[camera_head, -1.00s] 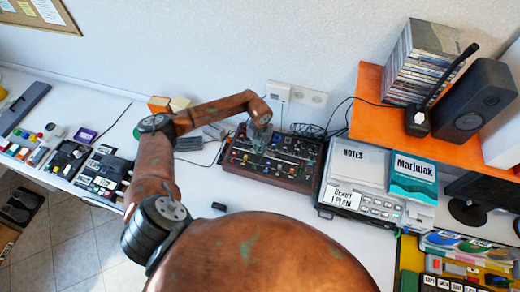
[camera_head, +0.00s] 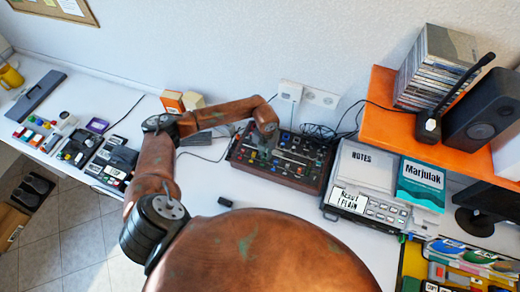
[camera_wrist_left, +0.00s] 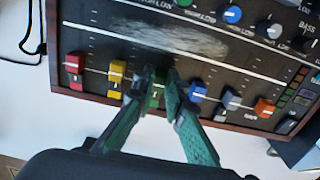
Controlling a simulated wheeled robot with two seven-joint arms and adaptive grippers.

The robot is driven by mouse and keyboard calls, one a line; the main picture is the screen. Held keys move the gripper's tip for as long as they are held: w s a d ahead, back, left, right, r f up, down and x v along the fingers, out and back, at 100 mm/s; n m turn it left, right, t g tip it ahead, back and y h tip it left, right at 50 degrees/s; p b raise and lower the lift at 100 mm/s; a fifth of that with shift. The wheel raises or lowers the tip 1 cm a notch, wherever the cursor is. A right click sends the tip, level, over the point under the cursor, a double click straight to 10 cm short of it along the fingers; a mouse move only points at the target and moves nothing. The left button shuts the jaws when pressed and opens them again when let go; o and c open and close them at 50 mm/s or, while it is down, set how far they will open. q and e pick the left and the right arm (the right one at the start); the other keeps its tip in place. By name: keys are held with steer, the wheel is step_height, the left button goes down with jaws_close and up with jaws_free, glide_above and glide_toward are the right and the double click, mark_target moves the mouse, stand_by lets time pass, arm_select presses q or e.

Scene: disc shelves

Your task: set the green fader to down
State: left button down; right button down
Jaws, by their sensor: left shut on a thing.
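The dark mixer with wooden edges (camera_head: 268,177) lies on the white desk, below my left gripper (camera_head: 264,150). In the left wrist view my left gripper (camera_wrist_left: 161,80) has its two green-tinted fingers closed around the green fader (camera_wrist_left: 154,99). Only part of the green cap shows between the fingers. The cap sits in the row of fader caps near the panel's lower edge in that view. The yellow fader (camera_wrist_left: 117,74) is to its left and the blue fader (camera_wrist_left: 198,91) to its right. My right gripper is not in view.
In the left wrist view, a red fader (camera_wrist_left: 74,66), a grey fader (camera_wrist_left: 231,101) and an orange fader (camera_wrist_left: 264,107) share the row. Knobs, including a blue one (camera_wrist_left: 233,15), are above. A notes case (camera_head: 365,175) stands right of the mixer. A small black object (camera_head: 225,201) lies in front.

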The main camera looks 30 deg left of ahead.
mark_target(265, 156)
arm_select(q)
steer(key=shift+w, duration=0.1)
steer(key=c, duration=2)
jaws_free()
steer(key=shift+o, duration=0.2)
step_height(265, 156, up, 12)
steer(key=shift+d, duration=0.1)
